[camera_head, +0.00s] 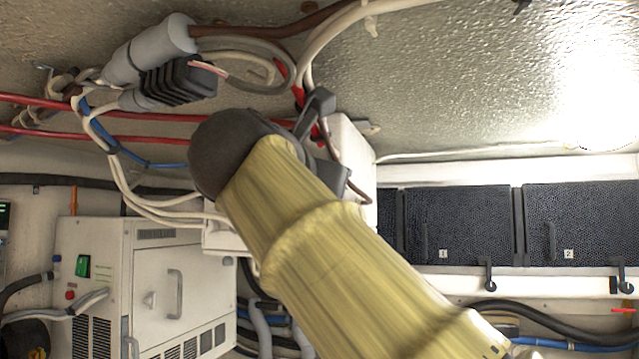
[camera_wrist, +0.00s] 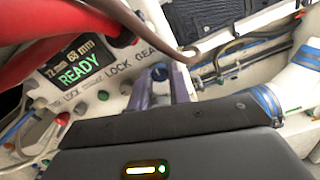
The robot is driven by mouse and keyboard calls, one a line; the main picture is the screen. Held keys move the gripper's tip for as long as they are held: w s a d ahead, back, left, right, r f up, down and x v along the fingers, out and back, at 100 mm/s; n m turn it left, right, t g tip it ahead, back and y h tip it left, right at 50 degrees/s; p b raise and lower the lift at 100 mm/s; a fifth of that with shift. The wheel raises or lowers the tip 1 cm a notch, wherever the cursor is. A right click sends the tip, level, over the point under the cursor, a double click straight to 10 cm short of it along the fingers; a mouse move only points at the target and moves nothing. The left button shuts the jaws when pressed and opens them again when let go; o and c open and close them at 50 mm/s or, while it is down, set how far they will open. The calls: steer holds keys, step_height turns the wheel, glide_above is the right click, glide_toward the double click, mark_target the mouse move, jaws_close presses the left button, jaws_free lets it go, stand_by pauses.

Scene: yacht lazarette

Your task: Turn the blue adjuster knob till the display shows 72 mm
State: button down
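In the wrist view, the blue adjuster knob (camera_wrist: 160,73) sits on a pale panel, straight ahead of my gripper. My gripper (camera_wrist: 161,80) has its two purple fingers on either side of the knob, with a narrow gap between them. I cannot tell whether the fingertips touch it. The display (camera_wrist: 72,62) at the upper left is dark with lit text: it reads 72 mm, 68 mm and a green READY. In the head view my own arm hides the knob and its panel.
Red cables (camera_wrist: 60,20) cross close in front of the display, and a brown line (camera_wrist: 150,38) runs past the knob. In the head view, a white cabinet (camera_head: 150,285) stands lower left and dark lockers (camera_head: 465,225) are at right.

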steer(key=shift+m, duration=0.4)
steer(key=m+b, duration=0.3)
steer(key=m, duration=0.8)
stand_by(0.3)
stand_by(0.4)
steer(key=c, duration=1.3)
jaws_free()
